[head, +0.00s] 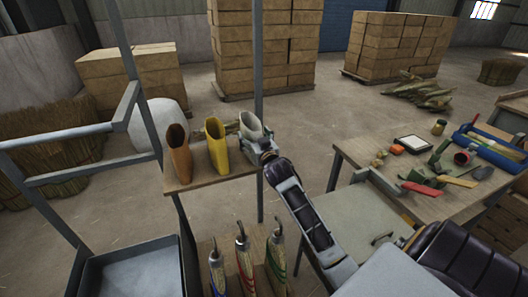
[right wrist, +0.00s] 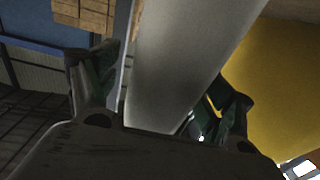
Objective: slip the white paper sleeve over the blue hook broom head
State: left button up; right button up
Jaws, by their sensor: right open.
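The white paper sleeve (head: 251,128) stands at the right end of a small wooden shelf, open end up. My right gripper (head: 264,151) is at its right side. In the right wrist view the white sleeve (right wrist: 180,65) lies between the two spread fingers of the open gripper (right wrist: 155,98); contact is not clear. The broom with blue bands (head: 217,268) stands at the bottom, leftmost of three brooms, its hook end up. My left gripper is not in view.
A yellow sleeve (head: 216,147) and an orange sleeve (head: 180,150) stand left of the white one on the shelf (head: 212,179). Red-banded (head: 244,264) and green-banded (head: 276,264) brooms stand below. A metal post (head: 258,60) rises behind. A cluttered worktable (head: 370,160) is at right.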

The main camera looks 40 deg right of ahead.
jog(key=shift+f+b, duration=0.15)
jog(key=shift+b, duration=0.15)
jog(key=v, duration=0.3)
jog(key=shift+s, duration=0.2)
jog(key=shift+b+v, duration=0.45)
jog(key=shift+v, duration=1.05)
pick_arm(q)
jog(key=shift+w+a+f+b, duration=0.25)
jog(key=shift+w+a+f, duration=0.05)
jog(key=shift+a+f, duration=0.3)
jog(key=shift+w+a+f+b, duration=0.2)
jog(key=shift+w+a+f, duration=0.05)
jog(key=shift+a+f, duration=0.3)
pick_arm(e)
jog(key=v, duration=0.7)
jog(key=shift+s+d, duration=0.2)
jog(key=shift+s, duration=0.05)
jog(key=shift+f, duration=0.15)
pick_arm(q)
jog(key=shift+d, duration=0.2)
